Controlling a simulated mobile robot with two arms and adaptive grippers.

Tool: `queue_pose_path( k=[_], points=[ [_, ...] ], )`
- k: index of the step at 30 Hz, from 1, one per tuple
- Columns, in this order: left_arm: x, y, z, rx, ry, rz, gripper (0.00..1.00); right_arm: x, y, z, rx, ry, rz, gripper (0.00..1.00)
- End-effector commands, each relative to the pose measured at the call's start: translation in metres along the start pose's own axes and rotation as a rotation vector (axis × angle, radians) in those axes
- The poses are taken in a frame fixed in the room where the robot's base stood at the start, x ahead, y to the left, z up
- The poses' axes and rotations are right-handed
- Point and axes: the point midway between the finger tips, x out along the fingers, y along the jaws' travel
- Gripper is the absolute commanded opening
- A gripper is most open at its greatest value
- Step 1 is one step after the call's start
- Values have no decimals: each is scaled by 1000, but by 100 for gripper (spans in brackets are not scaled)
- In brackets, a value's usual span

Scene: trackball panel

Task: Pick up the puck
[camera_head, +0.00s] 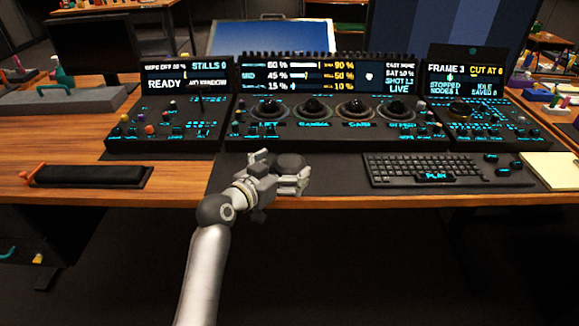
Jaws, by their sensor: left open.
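A dark round puck (290,161) sits on the black desk mat in front of the trackball panel (332,124). My left gripper (281,170) reaches in from below, low over the mat's front part. It is open, with one finger behind and left of the puck and the other in front and right of it. The puck shows between the fingers, and its near lower side is partly hidden by the gripper. I cannot tell whether the fingers touch it. My right gripper is not in view.
A black keyboard (425,171) lies right of the gripper, with a notepad (551,170) further right. A black wrist rest (90,176) with an orange-handled item lies on the wooden desk (185,178) at left. The mat left of the gripper is clear.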

Motion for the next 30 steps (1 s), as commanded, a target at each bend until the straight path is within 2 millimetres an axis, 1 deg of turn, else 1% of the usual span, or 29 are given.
queue_pose_path(
  k=[2,12,13,23,28,29,30],
  points=[
    [0,0,0,0,0,0,99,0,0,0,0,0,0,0],
    [0,0,0,-1,-1,0,56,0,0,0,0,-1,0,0],
    [0,0,0,-1,-1,0,53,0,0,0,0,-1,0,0],
    [-1,0,-2,0,1,0,53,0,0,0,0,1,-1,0],
    [-2,0,-12,1,1,1,53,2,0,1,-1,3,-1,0],
    [-3,0,-15,2,1,1,53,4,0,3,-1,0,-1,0],
    [-4,0,-20,2,2,1,53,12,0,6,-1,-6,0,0]
  ],
)
